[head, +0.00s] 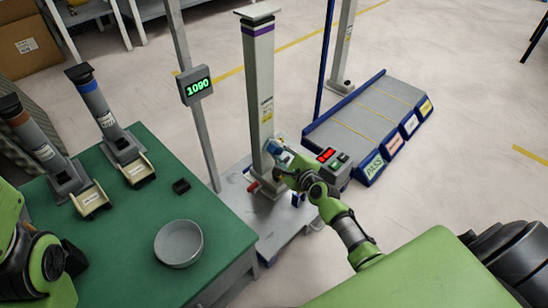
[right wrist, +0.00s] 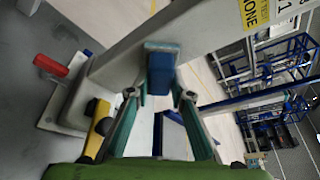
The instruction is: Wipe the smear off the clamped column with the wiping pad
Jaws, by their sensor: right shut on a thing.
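The clamped column (head: 260,85) is a tall pale post with a purple band near its top. It stands upright on a grey base plate (head: 238,182). My right gripper (head: 276,153) is at its lower part, shut on the blue wiping pad (right wrist: 160,72). In the right wrist view the pad's face appears against the column (right wrist: 125,62), but exact contact is hard to tell. I make out no smear on the visible faces; the surface behind the pad is hidden. My left arm shows at the left edge, its gripper out of view.
A green table (head: 130,225) holds a grey bowl (head: 179,243) and two shorter posts (head: 117,138) in holders. A blue-edged rack (head: 370,112) lies behind.

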